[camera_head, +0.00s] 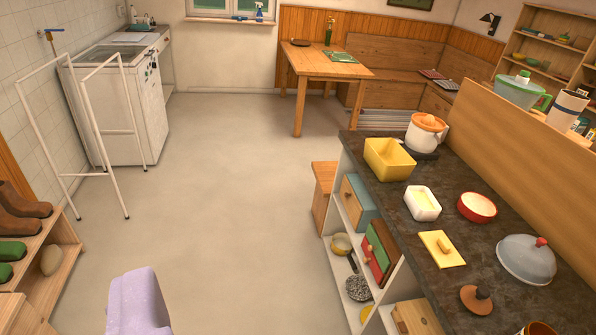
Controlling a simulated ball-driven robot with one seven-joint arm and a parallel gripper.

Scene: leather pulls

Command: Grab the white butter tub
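The white butter tub (422,203) stands open on the dark countertop at the right. It is a small white rectangular tub with pale yellow content inside. A flat yellow lid with a small knob (441,248) lies on the counter just in front of it, apart from the tub. My gripper does not show in this view, and nothing is seen touching the tub.
Around the tub on the dark counter (395,190) are a yellow bin (389,159), a red bowl (477,207), a grey dome lid (526,259) and a juicer (425,132). A wooden panel (520,125) rises behind. Open floor (230,200) lies left; a lavender object (138,303) stands near.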

